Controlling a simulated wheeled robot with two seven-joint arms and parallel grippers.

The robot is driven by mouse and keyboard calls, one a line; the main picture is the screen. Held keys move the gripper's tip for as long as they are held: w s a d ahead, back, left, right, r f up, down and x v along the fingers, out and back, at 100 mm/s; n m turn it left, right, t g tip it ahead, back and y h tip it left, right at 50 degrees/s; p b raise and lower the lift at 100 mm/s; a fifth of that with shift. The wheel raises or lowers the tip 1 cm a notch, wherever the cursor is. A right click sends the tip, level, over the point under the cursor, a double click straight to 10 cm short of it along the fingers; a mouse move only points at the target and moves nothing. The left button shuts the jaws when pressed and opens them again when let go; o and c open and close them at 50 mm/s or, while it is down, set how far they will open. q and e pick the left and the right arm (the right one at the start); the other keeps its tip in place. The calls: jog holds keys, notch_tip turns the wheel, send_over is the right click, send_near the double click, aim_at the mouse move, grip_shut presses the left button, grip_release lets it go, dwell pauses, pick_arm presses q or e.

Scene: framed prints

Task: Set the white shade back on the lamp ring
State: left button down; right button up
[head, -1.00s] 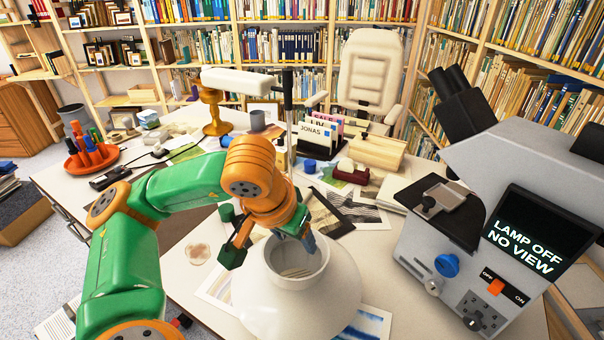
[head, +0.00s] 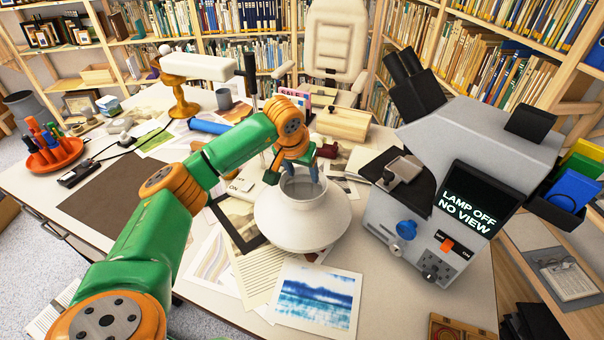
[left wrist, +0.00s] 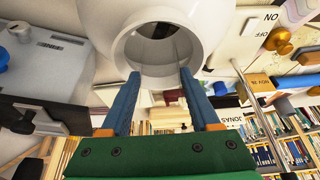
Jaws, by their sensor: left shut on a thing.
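The white shade (head: 290,218), round and wide with a narrow open collar, is upright over the desk in the head view. My left gripper (head: 318,172) is shut on its collar rim; the collar (left wrist: 157,50) also shows in the left wrist view, with the blue fingers (left wrist: 160,85) at its near edge. I cannot tell how high the shade is above the papers. The lamp ring cannot be made out. A thin metal post (head: 254,92) stands behind my left arm, near a white base with an ON/OFF marking (head: 243,186). My right gripper is not in view.
A large microscope (head: 440,190) reading "LAMP OFF NO VIEW" stands close on the right. Prints, including a blue one (head: 318,297), lie in front of the shade. A brass stand with a white bar (head: 200,67) and an orange pen tray (head: 52,155) are farther left.

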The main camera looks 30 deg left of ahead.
pick_arm(q)
jog(key=shift+f, duration=1)
jog(key=shift+c, duration=0.6)
grip_release()
jog(key=shift+s, duration=0.1)
